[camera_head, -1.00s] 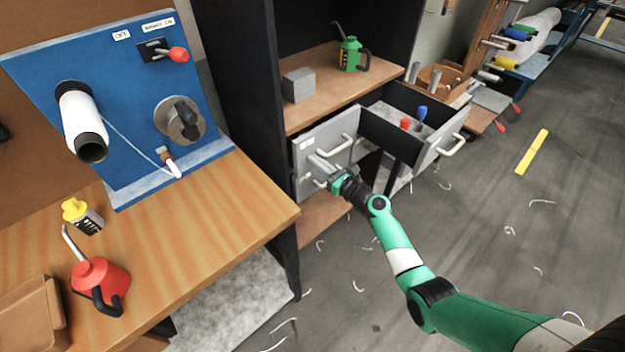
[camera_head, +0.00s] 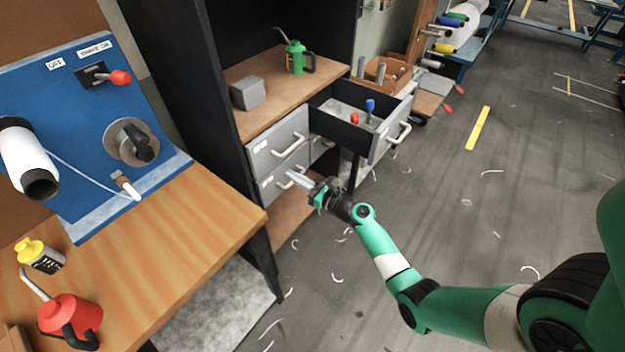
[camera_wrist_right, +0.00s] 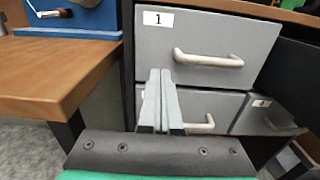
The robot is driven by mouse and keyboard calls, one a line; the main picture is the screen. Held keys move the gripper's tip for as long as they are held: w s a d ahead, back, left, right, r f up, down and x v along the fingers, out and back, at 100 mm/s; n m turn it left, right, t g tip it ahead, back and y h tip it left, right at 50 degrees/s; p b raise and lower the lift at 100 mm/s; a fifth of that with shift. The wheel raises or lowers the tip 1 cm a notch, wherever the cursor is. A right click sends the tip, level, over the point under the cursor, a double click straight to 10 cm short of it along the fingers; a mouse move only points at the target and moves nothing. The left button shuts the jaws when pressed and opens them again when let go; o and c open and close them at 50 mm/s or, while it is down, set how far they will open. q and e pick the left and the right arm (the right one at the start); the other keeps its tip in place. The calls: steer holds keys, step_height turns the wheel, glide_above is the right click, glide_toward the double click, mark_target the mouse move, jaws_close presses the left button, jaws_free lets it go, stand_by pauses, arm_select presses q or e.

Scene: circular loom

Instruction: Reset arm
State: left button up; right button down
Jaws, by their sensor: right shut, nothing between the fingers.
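My right gripper (camera_head: 298,179) is shut and empty in the head view, in front of the grey drawers of the dark cabinet. In the right wrist view its two fingers (camera_wrist_right: 160,95) are pressed together, pointing toward the drawer fronts. The drawer marked 1 (camera_wrist_right: 165,45) is closed, with a pale handle (camera_wrist_right: 208,58) up and right of the fingertips. A lower drawer handle (camera_wrist_right: 200,124) shows just right of the fingers; I cannot tell whether they touch it. My left gripper is not in view.
An open drawer (camera_head: 378,148) holding red- and blue-handled tools juts out right of the closed drawers. A wooden workbench (camera_head: 180,240) with a red oil can (camera_head: 75,312) and yellow bottle (camera_head: 40,255) stands left.

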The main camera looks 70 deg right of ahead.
steer(key=v, duration=0.5)
steer(key=shift+r+p, duration=0.2)
steer(key=shift+p, duration=0.2)
steer(key=shift+a, duration=0.1)
